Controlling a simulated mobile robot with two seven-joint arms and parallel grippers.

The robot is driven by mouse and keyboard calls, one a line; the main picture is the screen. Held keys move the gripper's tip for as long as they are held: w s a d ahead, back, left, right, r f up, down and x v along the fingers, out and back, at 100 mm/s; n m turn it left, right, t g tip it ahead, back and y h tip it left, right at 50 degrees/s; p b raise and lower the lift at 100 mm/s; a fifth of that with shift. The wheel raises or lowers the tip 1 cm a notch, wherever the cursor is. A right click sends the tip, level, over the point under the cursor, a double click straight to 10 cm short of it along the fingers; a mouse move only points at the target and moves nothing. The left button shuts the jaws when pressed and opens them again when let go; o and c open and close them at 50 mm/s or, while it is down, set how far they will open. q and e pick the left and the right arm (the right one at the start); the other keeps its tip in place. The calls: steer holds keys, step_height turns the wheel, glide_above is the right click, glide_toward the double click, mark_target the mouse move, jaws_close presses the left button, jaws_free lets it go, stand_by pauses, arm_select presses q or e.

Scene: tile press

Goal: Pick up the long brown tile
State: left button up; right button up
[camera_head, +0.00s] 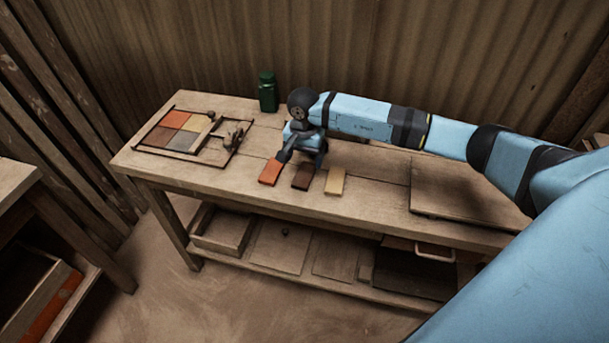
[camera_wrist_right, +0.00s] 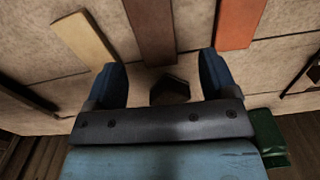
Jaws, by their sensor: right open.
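The long brown tile (camera_head: 303,177) lies flat on the workbench, between an orange tile (camera_head: 270,172) on its left and a pale yellow tile (camera_head: 335,181) on its right. My right gripper (camera_head: 302,157) is just behind the brown tile, above the bench. In the right wrist view the gripper (camera_wrist_right: 165,78) is open, and the near end of the brown tile (camera_wrist_right: 152,30) shows between and beyond its fingertips. The orange tile (camera_wrist_right: 239,20) and the yellow tile (camera_wrist_right: 84,38) lie outside the fingers there. My left gripper does not show.
A framed panel of coloured tiles (camera_head: 146,148) with a press lever lies at the bench's left end. A green bottle (camera_head: 268,92) stands at the back edge. A flat board (camera_head: 450,190) lies on the right. The bench front (camera_head: 240,197) is clear.

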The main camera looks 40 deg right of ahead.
mark_target(305, 172)
steer(key=f, duration=0.5)
steer(key=shift+s+d, duration=0.1)
steer(key=shift+s, duration=0.1)
steer(key=c, duration=1.1)
steer(key=shift+o, duration=0.2)
steer(key=shift+r, duration=0.15)
